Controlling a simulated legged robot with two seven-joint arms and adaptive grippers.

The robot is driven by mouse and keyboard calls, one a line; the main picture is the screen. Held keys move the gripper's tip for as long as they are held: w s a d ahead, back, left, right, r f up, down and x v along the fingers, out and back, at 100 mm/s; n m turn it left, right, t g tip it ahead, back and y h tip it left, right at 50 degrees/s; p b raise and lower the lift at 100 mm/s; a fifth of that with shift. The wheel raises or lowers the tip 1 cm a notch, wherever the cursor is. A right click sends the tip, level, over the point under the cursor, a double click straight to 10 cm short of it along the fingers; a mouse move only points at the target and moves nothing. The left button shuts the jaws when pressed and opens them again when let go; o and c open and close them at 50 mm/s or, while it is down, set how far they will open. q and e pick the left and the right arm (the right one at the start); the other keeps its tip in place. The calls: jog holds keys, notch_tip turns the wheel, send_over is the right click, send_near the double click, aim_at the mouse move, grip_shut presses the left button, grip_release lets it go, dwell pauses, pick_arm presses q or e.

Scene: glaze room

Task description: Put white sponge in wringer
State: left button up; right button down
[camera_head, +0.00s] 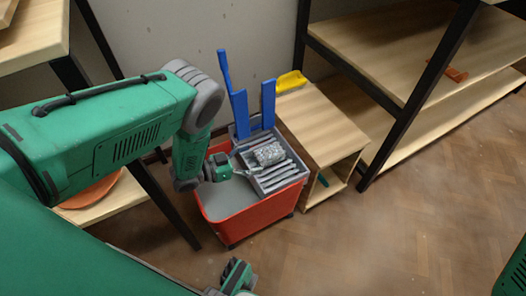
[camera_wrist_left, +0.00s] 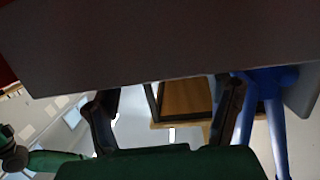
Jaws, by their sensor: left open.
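A whitish, speckled sponge (camera_head: 269,153) lies on the upper part of the grey slatted wringer (camera_head: 284,179). The wringer sits on the right side of a red mop bucket (camera_head: 262,216) and has blue levers standing at its back. My left gripper (camera_head: 243,168) is open just left of the sponge, over the bucket and beside the wringer. Nothing shows between its fingers (camera_wrist_left: 167,110) in the left wrist view. There a grey panel fills the top and a blue lever (camera_wrist_left: 273,120) stands to the right. The sponge cannot be made out there.
A low wooden shelf unit (camera_head: 322,125) stands right of the bucket, with a yellow tray (camera_head: 291,81) on top. A larger shelf rack (camera_head: 420,60) stands behind at right. A wooden table is at upper left. The floor (camera_head: 370,235) at front right is clear.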

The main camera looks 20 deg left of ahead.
pick_arm(q)
jog(key=v, duration=0.3)
jog(key=shift+w+a+p, duration=0.1)
jog(key=shift+p, duration=0.2)
jog(key=shift+w+r, duration=0.1)
